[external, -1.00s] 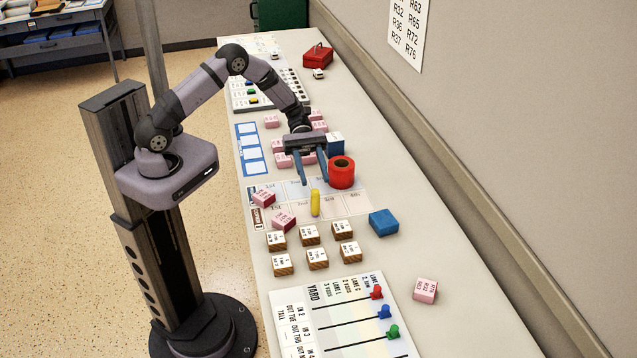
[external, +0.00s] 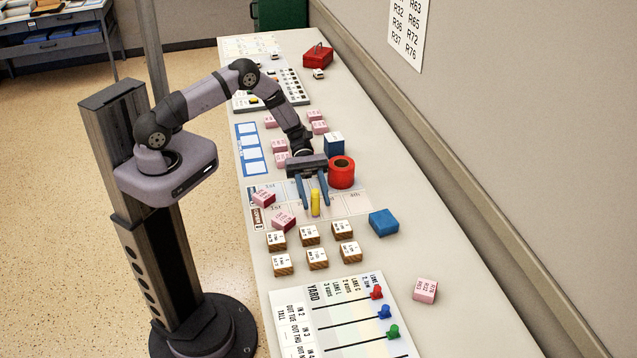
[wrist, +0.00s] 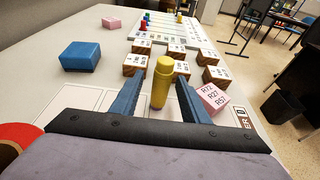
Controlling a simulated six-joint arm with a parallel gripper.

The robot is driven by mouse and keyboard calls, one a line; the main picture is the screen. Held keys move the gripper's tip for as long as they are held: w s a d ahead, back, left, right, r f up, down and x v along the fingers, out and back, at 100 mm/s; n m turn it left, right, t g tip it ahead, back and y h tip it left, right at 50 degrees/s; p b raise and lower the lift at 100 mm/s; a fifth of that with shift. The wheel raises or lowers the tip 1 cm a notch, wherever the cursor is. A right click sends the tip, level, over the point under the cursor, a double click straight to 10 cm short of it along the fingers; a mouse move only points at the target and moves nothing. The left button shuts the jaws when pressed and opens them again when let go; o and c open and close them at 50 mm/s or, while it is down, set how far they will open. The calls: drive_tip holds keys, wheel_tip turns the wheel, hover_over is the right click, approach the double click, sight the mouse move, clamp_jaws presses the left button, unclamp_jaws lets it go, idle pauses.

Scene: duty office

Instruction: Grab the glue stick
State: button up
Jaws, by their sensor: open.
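The glue stick (external: 316,203) is a small yellow upright cylinder on the table. In the wrist view the glue stick (wrist: 161,82) stands between my two blue fingers, nearer the middle. My gripper (external: 315,206) is open and low over the table, with a finger on each side of the glue stick. In the wrist view my gripper (wrist: 160,92) shows a gap on both sides of the stick. I cannot tell whether either finger touches it.
A red tape roll (external: 341,172) sits right beside my gripper. A pink block (external: 284,221) and several wooden blocks (external: 310,234) lie close in front. A blue block (external: 383,222) stands to the right. The yard board (external: 345,315) is nearer the camera.

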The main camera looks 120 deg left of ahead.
sight(316, 205)
drive_tip(key=p+x, duration=0.2)
drive_tip(key=x, duration=0.1)
drive_tip(key=shift+w+d+r, duration=0.15)
drive_tip(key=shift+w+d, duration=0.05)
drive_tip(key=shift+d, duration=0.2)
drive_tip(key=shift+w+d+f+p, duration=0.3)
drive_tip(key=shift+w+d+f, duration=0.1)
drive_tip(key=shift+w+d, duration=0.1)
clamp_jaws()
